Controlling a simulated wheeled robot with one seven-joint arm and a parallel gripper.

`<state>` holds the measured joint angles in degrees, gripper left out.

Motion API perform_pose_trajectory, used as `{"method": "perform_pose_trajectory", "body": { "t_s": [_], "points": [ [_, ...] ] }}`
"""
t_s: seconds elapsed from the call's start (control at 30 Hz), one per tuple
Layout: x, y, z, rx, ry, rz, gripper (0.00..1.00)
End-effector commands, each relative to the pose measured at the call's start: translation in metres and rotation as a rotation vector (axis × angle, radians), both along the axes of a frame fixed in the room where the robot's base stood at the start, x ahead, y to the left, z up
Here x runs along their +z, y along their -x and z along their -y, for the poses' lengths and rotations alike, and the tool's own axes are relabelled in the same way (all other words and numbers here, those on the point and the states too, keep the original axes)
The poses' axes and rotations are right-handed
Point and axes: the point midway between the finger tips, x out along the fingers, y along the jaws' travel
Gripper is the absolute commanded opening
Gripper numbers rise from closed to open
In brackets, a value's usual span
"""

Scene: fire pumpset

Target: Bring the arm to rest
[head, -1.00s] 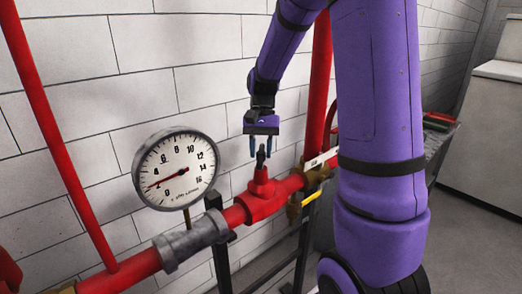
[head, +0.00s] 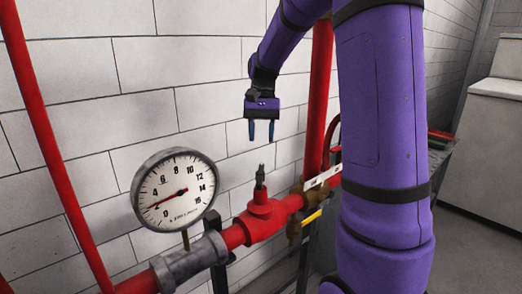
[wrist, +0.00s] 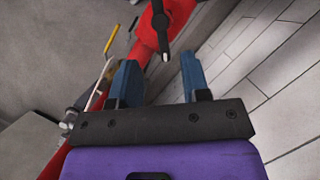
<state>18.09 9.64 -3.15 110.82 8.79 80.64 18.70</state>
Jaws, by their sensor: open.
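My purple arm (head: 385,120) reaches up and over to the left in the head view. My gripper (head: 261,136) points down with its two blue fingers apart and nothing between them. It hangs above a red valve fitting (head: 263,215) with a dark upright stem (head: 260,178), clear of the stem's tip. In the wrist view my gripper (wrist: 160,75) is also open, and the dark stem (wrist: 160,22) shows beyond the fingertips, apart from them.
A round pressure gauge (head: 175,194) stands on the red pipe at left. A yellow lever (head: 312,217) sits right of the valve. Red vertical pipes (head: 48,140) run along the white block wall (head: 130,60). A pale cabinet (head: 490,130) stands at right.

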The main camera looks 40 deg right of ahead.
Motion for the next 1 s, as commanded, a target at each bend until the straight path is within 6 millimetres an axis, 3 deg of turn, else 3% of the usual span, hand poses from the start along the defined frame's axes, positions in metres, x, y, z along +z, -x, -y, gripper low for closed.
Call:
{"method": "perform_pose_trajectory", "body": {
  "t_s": [0.2,0.77,1.0],
  "points": [
    [0.010,-0.003,0.003,0.000,0.000,0.000,0.43],
    [0.011,-0.002,0.002,0.003,0.001,0.003,0.43],
    [0.032,0.023,-0.025,0.088,0.040,0.107,0.43]
  ]
}}
